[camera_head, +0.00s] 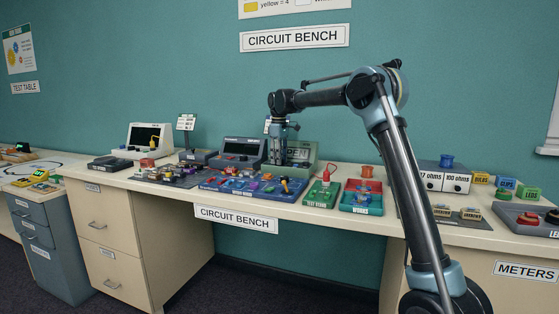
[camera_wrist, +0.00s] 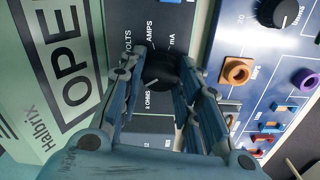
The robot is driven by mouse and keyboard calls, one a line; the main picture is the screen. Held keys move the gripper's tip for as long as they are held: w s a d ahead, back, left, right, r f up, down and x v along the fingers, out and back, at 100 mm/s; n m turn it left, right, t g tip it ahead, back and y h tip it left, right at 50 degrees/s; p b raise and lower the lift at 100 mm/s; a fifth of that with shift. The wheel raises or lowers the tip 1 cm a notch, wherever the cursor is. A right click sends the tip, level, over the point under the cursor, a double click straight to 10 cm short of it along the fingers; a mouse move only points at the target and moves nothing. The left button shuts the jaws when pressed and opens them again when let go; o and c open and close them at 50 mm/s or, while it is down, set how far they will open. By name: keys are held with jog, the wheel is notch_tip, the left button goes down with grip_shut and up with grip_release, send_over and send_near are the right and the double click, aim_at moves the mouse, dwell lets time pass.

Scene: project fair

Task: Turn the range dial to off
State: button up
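The range dial (camera_wrist: 161,71) is a round black knob on a dark panel (camera_wrist: 148,18) in the wrist view. Labels around it read VOLTS, AMPS, mA and OHMS. A pale mark on its lower left edge points toward OHMS. I see no off label; part of the panel is hidden behind my fingers. My gripper (camera_wrist: 163,68) has one finger on each side of the knob. I cannot tell whether both fingers press on it. In the head view my gripper (camera_head: 277,158) points down beside the grey meter (camera_head: 241,148), and the dial is hidden.
A green case lettered OPEN (camera_head: 304,153) stands close to the right of my gripper. A blue circuit board (camera_head: 262,191) with coloured parts lies in front. A green box with a red lead (camera_head: 321,194) is farther right. The bench's front edge is narrow.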

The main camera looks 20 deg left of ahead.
jog(key=shift+w+m, duration=0.1)
jog(key=shift+m, duration=3.3)
jog(key=o, duration=1.1)
jog(key=shift+w, duration=0.1)
jog(key=shift+r, duration=0.1)
notch_tip(320, 180, up, 12)
jog(key=shift+f, duration=0.1)
